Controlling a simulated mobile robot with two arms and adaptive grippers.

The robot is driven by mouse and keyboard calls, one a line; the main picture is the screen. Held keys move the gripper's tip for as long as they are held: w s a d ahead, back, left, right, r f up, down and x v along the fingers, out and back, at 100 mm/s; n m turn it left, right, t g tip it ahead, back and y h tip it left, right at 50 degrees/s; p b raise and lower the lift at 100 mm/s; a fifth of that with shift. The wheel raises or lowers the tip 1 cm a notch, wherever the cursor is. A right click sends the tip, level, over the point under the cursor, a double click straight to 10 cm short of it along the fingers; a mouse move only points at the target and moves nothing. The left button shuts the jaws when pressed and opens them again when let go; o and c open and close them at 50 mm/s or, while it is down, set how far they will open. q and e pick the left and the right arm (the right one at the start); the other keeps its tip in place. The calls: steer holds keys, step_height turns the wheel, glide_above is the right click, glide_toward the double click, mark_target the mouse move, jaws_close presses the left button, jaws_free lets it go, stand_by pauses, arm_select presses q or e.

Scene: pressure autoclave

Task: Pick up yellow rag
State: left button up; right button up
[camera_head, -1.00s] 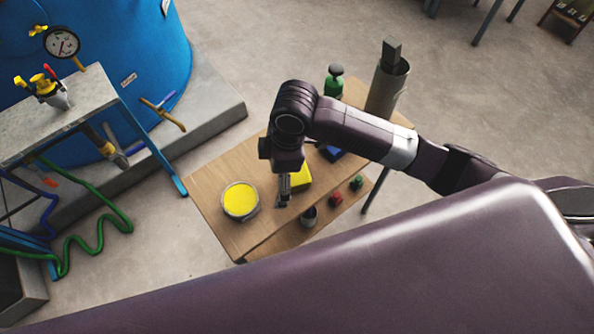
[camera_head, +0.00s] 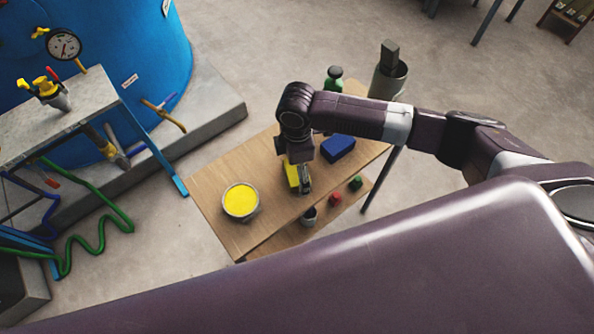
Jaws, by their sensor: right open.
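The yellow rag (camera_head: 292,174) lies on the wooden table, partly hidden by my right gripper. My right gripper (camera_head: 305,188) points down over the rag's right side, with its jaws open. I cannot tell whether the fingers touch the rag. My left gripper is not in view.
A round tin with yellow contents (camera_head: 240,201) stands left of the rag on the wooden table (camera_head: 222,170). A blue block (camera_head: 338,148) lies right of it. A green bottle (camera_head: 334,78) and a grey bin (camera_head: 388,80) are farther back. Small red and green items sit on a lower shelf.

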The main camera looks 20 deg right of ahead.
steer(key=shift+f, duration=0.25)
steer(key=c, duration=1.4)
steer(key=shift+r, duration=0.2)
step_height(320, 180, up, 20)
steer(key=shift+f+b, duration=0.15)
steer(key=shift+b, duration=0.4)
steer(key=o, duration=0.6)
steer(key=c, duration=0.3)
